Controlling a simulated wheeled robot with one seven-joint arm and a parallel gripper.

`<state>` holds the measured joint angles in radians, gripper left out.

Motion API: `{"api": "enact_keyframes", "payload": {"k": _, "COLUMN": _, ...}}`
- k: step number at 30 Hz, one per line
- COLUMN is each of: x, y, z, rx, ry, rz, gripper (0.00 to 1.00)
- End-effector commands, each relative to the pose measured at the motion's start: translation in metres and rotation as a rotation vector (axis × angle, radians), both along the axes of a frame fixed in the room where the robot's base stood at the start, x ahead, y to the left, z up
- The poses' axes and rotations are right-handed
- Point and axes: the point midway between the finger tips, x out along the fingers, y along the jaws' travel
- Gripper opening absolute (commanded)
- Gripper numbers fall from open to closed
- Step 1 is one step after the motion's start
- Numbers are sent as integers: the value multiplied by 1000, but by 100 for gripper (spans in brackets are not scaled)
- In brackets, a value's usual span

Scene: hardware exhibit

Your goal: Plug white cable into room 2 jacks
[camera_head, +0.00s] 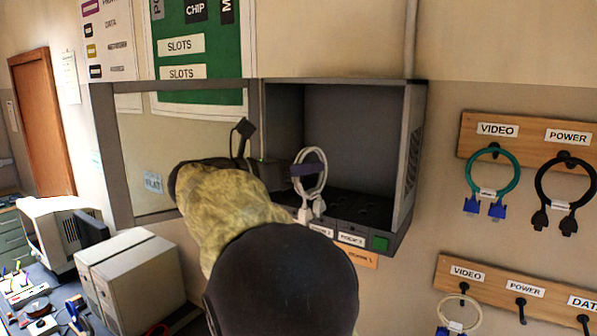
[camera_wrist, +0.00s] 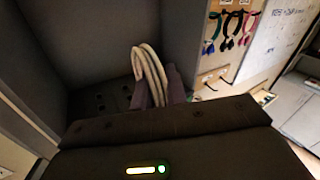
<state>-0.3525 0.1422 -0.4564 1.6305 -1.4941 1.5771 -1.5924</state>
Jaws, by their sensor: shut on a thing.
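My gripper (camera_head: 301,169) is shut on a looped white cable (camera_head: 317,187) inside the open front of a grey wall box. The cable's pale plug ends (camera_head: 304,214) hang down close above the front of the box's floor. I cannot tell whether they touch it. In the wrist view the white loops (camera_wrist: 151,72) stand between the two greyish-purple fingers (camera_wrist: 157,92); the plugs are hidden there. Dark round jacks (camera_head: 370,207) show in the box's floor, and also in the wrist view (camera_wrist: 99,97). Small white labels (camera_head: 351,239) sit on the front edge, too small to read surely.
The grey box (camera_head: 419,130) has side walls close around my gripper. Right of it, wooden racks (camera_head: 470,128) hold a teal cable (camera_head: 474,178), a black cable (camera_head: 541,184) and another white cable (camera_head: 440,312). Beige computer cases (camera_head: 140,275) stand at lower left.

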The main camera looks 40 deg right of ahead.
Motion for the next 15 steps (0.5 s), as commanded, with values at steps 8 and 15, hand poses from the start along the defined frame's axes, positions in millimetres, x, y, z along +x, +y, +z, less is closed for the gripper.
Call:
{"api": "enact_keyframes", "payload": {"k": 8, "x": 8, "y": -21, "z": -1, "rx": -1, "ry": 0, "rz": -3, "gripper": 0}}
{"api": "enact_keyframes", "payload": {"k": 15, "x": 16, "y": -39, "z": -1, "rx": -1, "ry": 1, "rz": -3, "gripper": 0}}
